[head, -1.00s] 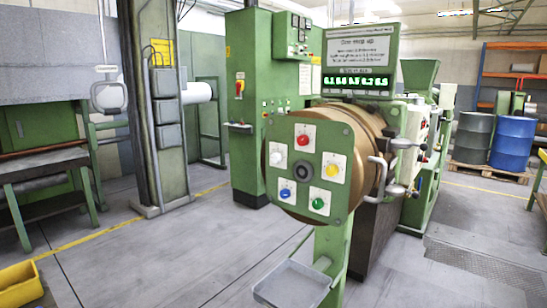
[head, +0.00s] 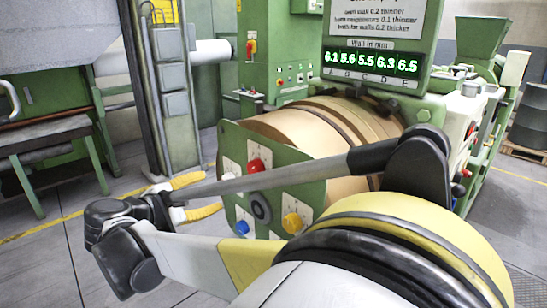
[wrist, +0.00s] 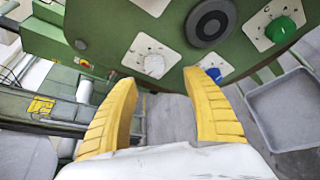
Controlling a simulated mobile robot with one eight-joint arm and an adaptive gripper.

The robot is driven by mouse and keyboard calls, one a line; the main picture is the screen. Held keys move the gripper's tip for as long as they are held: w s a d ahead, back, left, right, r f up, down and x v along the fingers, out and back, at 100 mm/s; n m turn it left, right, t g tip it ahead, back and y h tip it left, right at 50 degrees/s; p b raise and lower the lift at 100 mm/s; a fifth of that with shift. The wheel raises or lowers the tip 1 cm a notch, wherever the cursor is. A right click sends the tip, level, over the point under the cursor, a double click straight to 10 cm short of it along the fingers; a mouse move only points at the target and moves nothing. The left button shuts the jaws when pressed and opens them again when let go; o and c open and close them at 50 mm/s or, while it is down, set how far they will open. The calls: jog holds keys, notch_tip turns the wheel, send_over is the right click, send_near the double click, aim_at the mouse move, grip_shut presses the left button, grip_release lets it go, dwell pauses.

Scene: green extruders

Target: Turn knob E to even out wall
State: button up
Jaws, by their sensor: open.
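The green panel (head: 318,168) on the extruder's round head carries coloured knobs around a dark hub (head: 261,207). I see red (head: 256,165), yellow (head: 292,222) and blue (head: 242,227) knobs in the head view. The wrist view shows the white knob (wrist: 154,66), blue knob (wrist: 213,74) and green knob (wrist: 280,30). I cannot read which knob is E. The wall display (head: 372,63) reads 6.1, 5.6, 5.5, 6.3, 6.5, with E last. My gripper (head: 212,192) is open and empty at the panel's left; in the wrist view its yellow fingers (wrist: 160,76) point towards the white knob, apparently apart from it.
A grey tray (wrist: 290,108) sits below the panel. A green column (head: 172,90) and a bench (head: 45,135) stand to the left.

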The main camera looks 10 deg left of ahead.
aim_at(226, 182)
jog(key=shift+n, duration=0.3)
jog(key=x, duration=0.3)
jog(key=a+b+x, duration=0.1)
jog(key=x, duration=0.2)
jog(key=b+x, duration=0.1)
jog(key=x, duration=0.3)
jog(key=shift+w+a+r, duration=0.1)
jog(key=shift+w+a, duration=0.05)
jog(key=shift+w, duration=0.15)
jog(key=c, duration=1.2)
